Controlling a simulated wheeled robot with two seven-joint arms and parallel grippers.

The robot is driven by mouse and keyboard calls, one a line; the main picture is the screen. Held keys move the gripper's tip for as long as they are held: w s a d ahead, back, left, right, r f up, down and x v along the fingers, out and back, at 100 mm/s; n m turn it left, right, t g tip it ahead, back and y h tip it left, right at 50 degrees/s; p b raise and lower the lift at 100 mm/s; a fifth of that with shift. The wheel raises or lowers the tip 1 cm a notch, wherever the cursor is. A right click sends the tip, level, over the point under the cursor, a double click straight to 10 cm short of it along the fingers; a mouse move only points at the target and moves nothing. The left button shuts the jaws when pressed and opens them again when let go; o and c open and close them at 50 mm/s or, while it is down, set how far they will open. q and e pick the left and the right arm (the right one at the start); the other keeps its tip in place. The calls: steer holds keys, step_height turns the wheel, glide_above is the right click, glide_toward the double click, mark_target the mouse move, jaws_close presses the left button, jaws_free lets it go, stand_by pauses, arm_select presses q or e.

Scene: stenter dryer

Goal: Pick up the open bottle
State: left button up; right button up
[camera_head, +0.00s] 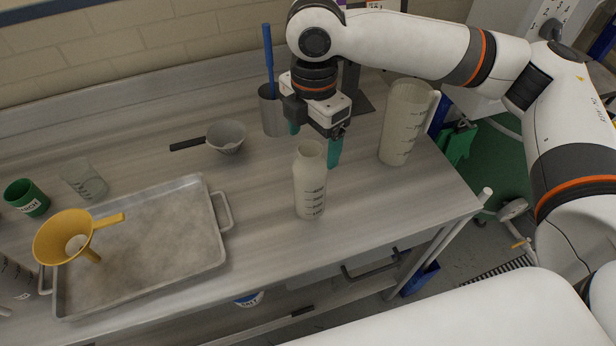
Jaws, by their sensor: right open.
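The open bottle (309,182) is cream-coloured, with dark graduation marks and no cap on its neck. It stands upright on the grey bench, right of the tray. My right gripper (315,142) is above and just behind the bottle, with its teal fingers apart. One finger shows left of the bottle's neck and the other right of it. The bottle's top overlaps the gap between the fingers in the picture; I cannot tell whether they touch it. My left gripper is not in view.
A graduated jug (402,122) stands right of the bottle. A metal cup (271,110) with a blue-handled tool and a sieve (227,138) are behind left. A metal tray (208,222) with a yellow funnel (64,237) lies left.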

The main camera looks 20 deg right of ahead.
mark_target(310, 166)
step_height(310, 166, down, 3)
steer(key=shift+s+r, duration=0.1)
steer(key=shift+r, duration=0.05)
steer(key=f+p, duration=0.1)
steer(key=f, duration=0.1)
steer(key=w+f+p, duration=0.1)
steer(key=f, duration=0.2)
steer(key=shift+w+f, duration=0.1)
steer(key=shift+f, duration=0.25)
steer(key=shift+a+f, duration=0.1)
steer(key=shift+f, duration=0.2)
steer(key=shift+c, duration=0.5)
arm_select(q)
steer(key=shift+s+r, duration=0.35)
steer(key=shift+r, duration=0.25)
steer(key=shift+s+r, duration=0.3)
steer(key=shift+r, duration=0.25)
arm_select(e)
steer(key=c, duration=1.6)
steer(key=shift+o, duration=0.2)
steer(key=shift+w, duration=0.1)
